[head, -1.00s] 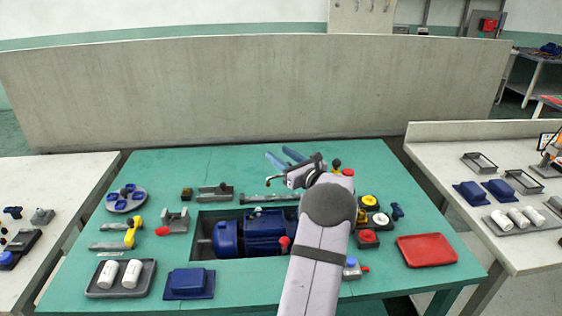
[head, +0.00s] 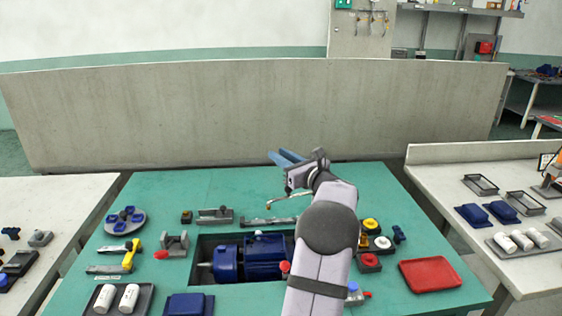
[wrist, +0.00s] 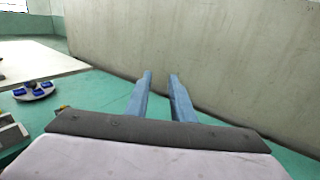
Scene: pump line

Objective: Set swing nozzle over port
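My gripper (head: 287,157) has two blue fingers, which stand apart with nothing between them in the wrist view (wrist: 158,78). In the head view it shows above the back of the green table, pointing left and away. A thin brass curved spout (head: 285,199), which looks like the swing nozzle, shows just below the gripper with its tip to the left. Its right end is hidden behind my arm. A grey slotted bar (head: 268,222) lies below the spout. I cannot tell which part is the port.
A blue motor (head: 250,258) sits in the table's recess. Yellow, white and red round parts (head: 371,242) stand right of my arm, beside a red tray (head: 430,274). A tall grey panel (head: 250,110) stands behind the table. The back left tabletop is clear.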

